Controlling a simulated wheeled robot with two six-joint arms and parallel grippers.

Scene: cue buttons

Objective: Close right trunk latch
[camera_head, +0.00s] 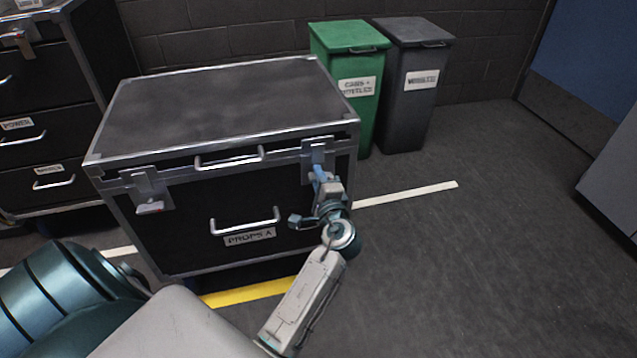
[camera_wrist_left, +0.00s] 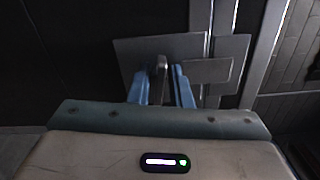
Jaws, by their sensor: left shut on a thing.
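The black trunk (camera_head: 165,235) labelled PROPS A stands in the middle of the head view, with its grey-topped lid (camera_head: 220,100) down. The right trunk latch (camera_head: 318,147) is a metal plate at the front right, partly hidden by my gripper. My left gripper (camera_head: 319,175) is at this latch. In the left wrist view its blue fingers (camera_wrist_left: 161,85) are shut on a small upright metal tab of the latch (camera_wrist_left: 161,64), in front of the latch plates (camera_wrist_left: 128,52). My right gripper is not in view.
The left latch (camera_head: 147,185) is on the trunk's front left. Handles (camera_head: 245,222) stick out from the front. A green bin (camera_head: 343,90) and a grey bin (camera_head: 408,100) stand behind to the right. A drawer case (camera_head: 40,100) is at left. Floor at right is clear.

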